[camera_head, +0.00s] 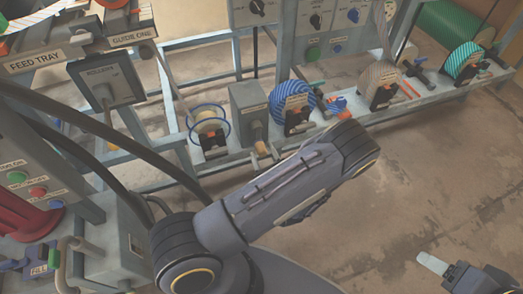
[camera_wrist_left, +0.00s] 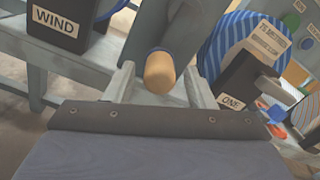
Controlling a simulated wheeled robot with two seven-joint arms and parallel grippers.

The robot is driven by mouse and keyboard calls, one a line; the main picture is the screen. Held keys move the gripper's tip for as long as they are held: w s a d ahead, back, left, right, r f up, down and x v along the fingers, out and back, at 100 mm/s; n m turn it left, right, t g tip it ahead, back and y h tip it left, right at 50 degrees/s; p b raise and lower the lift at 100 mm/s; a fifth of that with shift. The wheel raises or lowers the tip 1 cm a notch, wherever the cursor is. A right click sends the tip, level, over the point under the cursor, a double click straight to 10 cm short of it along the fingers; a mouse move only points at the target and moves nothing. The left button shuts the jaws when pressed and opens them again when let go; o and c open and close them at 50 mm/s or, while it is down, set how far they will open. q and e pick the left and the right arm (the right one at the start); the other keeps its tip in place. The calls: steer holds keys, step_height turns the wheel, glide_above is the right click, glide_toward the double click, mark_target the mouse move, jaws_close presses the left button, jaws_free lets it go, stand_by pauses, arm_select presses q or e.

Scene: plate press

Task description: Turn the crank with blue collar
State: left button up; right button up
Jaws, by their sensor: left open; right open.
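A crank with a grey arm and a wooden knob (camera_wrist_left: 160,72) shows at the top centre of the left wrist view. In the head view the knob (camera_head: 261,147) is small, in front of a grey box. In the head view my left forearm hides most of this gripper. My right gripper (camera_head: 438,266) is open at the lower right, away from the machine.
A blue striped roll (camera_head: 291,106) stands right of the crank, and a spool with blue rims (camera_head: 209,126) stands left. A box labelled WIND (camera_wrist_left: 62,20) is near the left finger. The floor at right is clear.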

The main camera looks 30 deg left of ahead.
arm_select(q)
steer(key=shift+x, duration=1.2)
jaws_close()
